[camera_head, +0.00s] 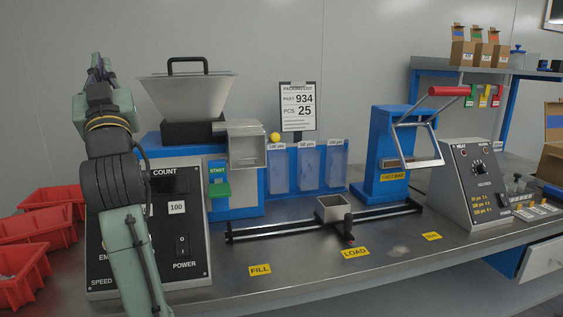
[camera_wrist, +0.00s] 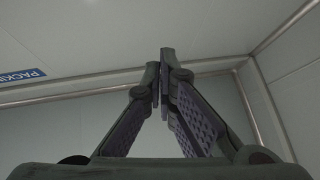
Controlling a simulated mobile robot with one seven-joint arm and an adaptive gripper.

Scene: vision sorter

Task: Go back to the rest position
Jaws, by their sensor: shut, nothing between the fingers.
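My gripper (camera_head: 98,66) is raised at the upper left in the head view, its fingers pointing up, above the counter machine and left of the hopper. In the wrist view my gripper (camera_wrist: 160,75) is shut and empty, its fingertips close together against the bare wall and ceiling. My forearm covers part of the black COUNT panel (camera_head: 178,230). Nothing is near or touching the fingers.
A metal hopper (camera_head: 186,97) stands right of my arm. Red bins (camera_head: 38,228) are at the left. A small metal tray (camera_head: 331,208) sits on the rail near the LOAD label (camera_head: 355,253). A blue sealing machine (camera_head: 388,150) and a grey control box (camera_head: 470,190) stand to the right.

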